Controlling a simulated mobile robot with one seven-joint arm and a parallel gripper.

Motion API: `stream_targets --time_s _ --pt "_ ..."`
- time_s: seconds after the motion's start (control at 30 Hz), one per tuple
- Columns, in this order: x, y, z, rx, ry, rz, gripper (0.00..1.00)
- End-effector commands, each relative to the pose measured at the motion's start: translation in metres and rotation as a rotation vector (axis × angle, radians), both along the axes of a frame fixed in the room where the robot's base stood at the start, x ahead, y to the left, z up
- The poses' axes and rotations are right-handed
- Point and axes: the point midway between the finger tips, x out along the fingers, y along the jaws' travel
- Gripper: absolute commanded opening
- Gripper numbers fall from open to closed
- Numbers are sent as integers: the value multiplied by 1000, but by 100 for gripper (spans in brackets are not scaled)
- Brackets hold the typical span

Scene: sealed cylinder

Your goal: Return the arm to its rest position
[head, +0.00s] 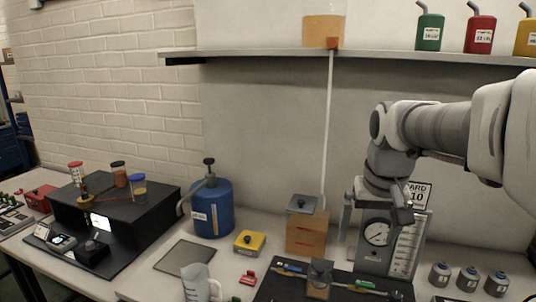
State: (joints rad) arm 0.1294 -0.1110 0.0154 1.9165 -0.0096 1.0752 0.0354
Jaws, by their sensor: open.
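My arm reaches in from the right edge in the head view and bends down above the bench. My gripper (376,208) hangs at its end, pointing down, with two grey fingers apart and nothing visible between them. It is in front of the grey gauge panel (402,262) and covers part of it. A wooden box with a grey top (306,232) stands just left of the gripper, apart from it as far as I can tell.
A dark mat (272,288) with tools lies below the gripper. A blue canister (212,208), a yellow box (249,243) and a clear jug (198,284) stand further left. Several small canisters (468,278) stand at right. A shelf (420,57) runs above the arm.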

Motion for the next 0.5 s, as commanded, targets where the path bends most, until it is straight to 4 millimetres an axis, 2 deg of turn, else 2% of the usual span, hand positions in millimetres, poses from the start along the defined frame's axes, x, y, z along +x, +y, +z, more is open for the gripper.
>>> stream_targets --time_s 0.03,0.3,0.5 --pt "-17 7 4 -3 -25 15 100" --pt "-96 31 -4 -13 -129 83 100" --pt "-140 42 -23 -15 -197 124 100"
